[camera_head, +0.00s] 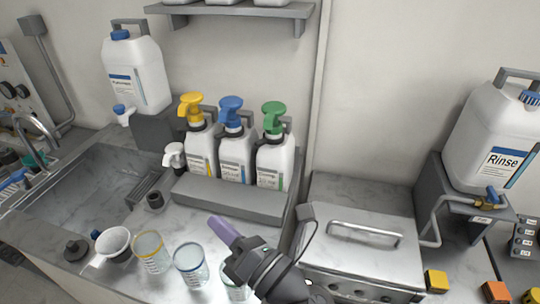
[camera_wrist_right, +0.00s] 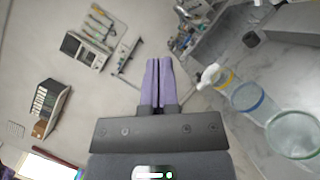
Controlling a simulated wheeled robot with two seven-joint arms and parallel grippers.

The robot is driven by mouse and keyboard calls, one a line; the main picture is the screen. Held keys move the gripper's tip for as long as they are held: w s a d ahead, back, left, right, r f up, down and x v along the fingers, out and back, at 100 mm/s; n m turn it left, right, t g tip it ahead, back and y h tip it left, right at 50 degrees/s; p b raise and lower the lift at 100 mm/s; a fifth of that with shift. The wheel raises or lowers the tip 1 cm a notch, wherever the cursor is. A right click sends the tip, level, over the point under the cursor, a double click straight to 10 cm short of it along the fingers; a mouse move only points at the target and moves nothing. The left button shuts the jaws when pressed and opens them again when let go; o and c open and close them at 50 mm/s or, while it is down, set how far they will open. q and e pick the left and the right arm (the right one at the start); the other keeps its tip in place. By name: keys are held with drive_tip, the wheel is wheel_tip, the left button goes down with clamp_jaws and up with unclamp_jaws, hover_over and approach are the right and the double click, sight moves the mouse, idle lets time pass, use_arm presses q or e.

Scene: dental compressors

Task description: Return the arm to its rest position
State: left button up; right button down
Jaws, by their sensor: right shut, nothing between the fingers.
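My right gripper (camera_head: 226,233) has purple fingers and hangs over the counter in front of the pump bottles, near the clear cups. In the right wrist view its two purple fingers (camera_wrist_right: 158,82) are pressed together with nothing between them. My right arm comes up from the bottom of the head view, and its dark wrist partly covers a green-rimmed cup (camera_head: 233,293). My left gripper shows in neither view.
Cups with yellow (camera_head: 152,252) and blue (camera_head: 190,264) rims stand left of the gripper. Pump bottles (camera_head: 236,157) stand in a grey rack behind it. A metal-lidded box (camera_head: 362,235) stands right. A sink (camera_head: 85,185) lies left. A Rinse canister (camera_head: 494,135) stands far right.

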drive_tip(key=d+f+m+h, duration=0.4)
drive_tip(key=d+m+h, duration=0.45)
drive_tip(key=m, duration=0.45)
drive_tip(key=d+f+m+h, duration=0.4)
drive_tip(key=d+m+h, duration=0.4)
drive_tip(key=m, duration=0.5)
drive_tip(key=s+d+f+m+g+y, duration=0.1)
drive_tip(key=s+d+f+m+g, duration=0.3)
drive_tip(key=s, duration=0.4)
drive_tip(key=s+d+f+m+g, duration=0.1)
drive_tip(key=s+f+m+g, duration=0.4)
drive_tip(key=s, duration=0.3)
wheel_tip(320, 180, down, 21)
drive_tip(key=s+n+g+b, duration=0.1)
drive_tip(key=g+b, duration=0.1)
drive_tip(key=b, duration=0.3)
drive_tip(key=s+d+f+b, duration=0.1)
drive_tip(key=s+f+b, duration=0.1)
drive_tip(key=s+f, duration=0.5)
drive_tip(key=s+d+f+g+b, duration=0.1)
drive_tip(key=s+d+f+b, duration=0.1)
drive_tip(key=s+f, duration=0.5)
wheel_tip(320, 180, down, 2)
drive_tip(key=shift+s+d+f+g, duration=0.15)
drive_tip(key=shift+s+d+g, duration=0.05)
drive_tip(key=shift+d+g, duration=0.1)
